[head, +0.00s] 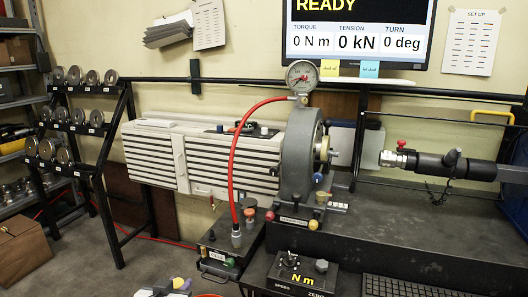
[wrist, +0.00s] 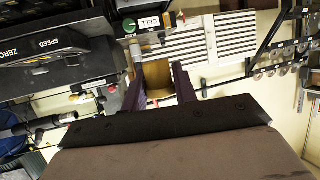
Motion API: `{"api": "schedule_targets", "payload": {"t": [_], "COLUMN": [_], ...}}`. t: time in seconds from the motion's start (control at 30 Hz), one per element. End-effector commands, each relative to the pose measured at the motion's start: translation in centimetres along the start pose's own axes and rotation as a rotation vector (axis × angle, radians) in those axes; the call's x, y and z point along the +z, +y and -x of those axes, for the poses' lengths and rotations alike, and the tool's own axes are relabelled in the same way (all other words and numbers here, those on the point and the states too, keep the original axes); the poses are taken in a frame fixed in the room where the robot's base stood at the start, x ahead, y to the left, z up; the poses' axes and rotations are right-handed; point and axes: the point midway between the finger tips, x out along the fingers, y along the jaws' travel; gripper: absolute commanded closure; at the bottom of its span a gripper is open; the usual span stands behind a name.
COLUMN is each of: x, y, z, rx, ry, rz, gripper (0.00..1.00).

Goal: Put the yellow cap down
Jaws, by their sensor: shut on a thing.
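My gripper (wrist: 158,78) is shut on a mustard-yellow, rounded piece, the yellow cap (wrist: 158,82), which sits between the two dark fingers in the wrist view. In the head view a small yellow piece (head: 178,283) shows at the bottom edge, among grey parts that look like my gripper; most of it is cut off.
A grey torque machine (head: 298,150) with a dial gauge (head: 301,76) and red hose (head: 232,150) stands behind. The dark bench top (head: 420,235) has free room. A weight rack (head: 85,125) stands left.

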Motion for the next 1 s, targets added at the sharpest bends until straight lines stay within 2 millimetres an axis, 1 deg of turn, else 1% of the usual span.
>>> {"api": "schedule_targets", "payload": {"t": [0.07, 0.1, 0.27, 0.37, 0.47, 0.5, 0.57, 0.6, 0.63, 0.7, 0.8, 0.9, 1.0], "x": [0.0, 1.0, 4.1, 6.8, 10.4, 12.0, 14.7, 16.5, 17.9, 20.8, 24.3, 26.7, 28.2], "y": [0.0, 0.3, 1.3, 2.3, 4.1, 5.0, 6.6, 7.9, 8.9, 11.3, 14.6, 17.4, 19.3], "z": [0.0, -0.9, -4.0, -6.2, -8.6, -9.6, -10.9, -11.8, -12.3, -13.3, -14.2, -14.5, -14.5], "rx": [0.0, 0.001, -0.014, -0.026, -0.039, -0.045, -0.054, -0.058, -0.063, -0.07, -0.075, -0.077, -0.078], "ry": [0.0, -0.006, -0.008, -0.012, -0.017, -0.019, -0.023, -0.024, -0.025, -0.025, -0.021, -0.014, -0.007], "rz": [0.0, 0.009, 0.033, 0.047, 0.059, 0.062, 0.065, 0.067, 0.066, 0.062, 0.054, 0.045, 0.039], "gripper": [1.0, 1.0, 1.0, 1.0, 1.0, 1.0, 1.0, 1.0, 1.0, 1.0, 1.0, 1.0, 1.0]}}
